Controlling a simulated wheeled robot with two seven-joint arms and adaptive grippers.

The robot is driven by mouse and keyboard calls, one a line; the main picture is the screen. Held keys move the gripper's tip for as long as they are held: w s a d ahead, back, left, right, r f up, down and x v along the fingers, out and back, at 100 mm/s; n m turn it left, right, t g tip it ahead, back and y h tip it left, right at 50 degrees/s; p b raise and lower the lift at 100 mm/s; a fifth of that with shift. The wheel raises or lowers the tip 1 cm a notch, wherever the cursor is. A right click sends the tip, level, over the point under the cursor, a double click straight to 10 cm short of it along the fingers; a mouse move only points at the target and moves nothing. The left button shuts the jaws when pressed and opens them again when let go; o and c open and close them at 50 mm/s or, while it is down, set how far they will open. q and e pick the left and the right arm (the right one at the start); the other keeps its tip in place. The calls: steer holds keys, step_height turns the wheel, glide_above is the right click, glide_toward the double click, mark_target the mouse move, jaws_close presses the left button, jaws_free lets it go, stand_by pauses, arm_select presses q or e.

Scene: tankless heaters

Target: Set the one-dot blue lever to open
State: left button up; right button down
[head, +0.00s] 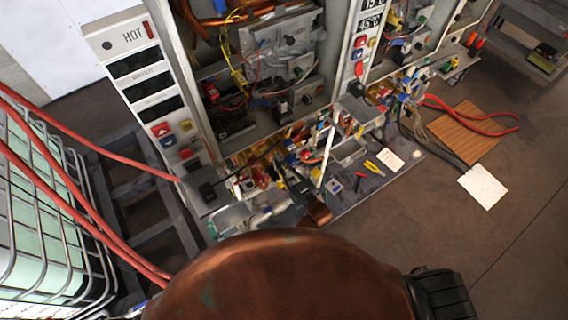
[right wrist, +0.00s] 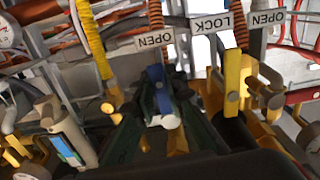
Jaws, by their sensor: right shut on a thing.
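In the right wrist view, a blue lever (right wrist: 156,78) stands in the middle, below a white OPEN label (right wrist: 154,40). Its lower end looks pale. My right gripper (right wrist: 165,98) has its dark fingers on both sides of the lever and is shut on it. No dot mark can be made out on the lever. In the head view, my right gripper (head: 298,188) is small and dark among the crowded valves and pipes at the foot of the heater, and the lever cannot be told apart there. My left gripper is not in view.
A LOCK label (right wrist: 211,23) and yellow levers (right wrist: 234,82) stand close on the right. In the head view, a tall heater cabinet (head: 150,85) stands behind, a wooden board (head: 465,132) lies right, and floor is clear at lower right.

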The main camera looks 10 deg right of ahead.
steer(key=shift+a+f, duration=0.1)
stand_by(0.4)
steer(key=c, duration=1.9)
jaws_free()
steer(key=shift+c, duration=0.2)
steer(key=v, duration=1.2)
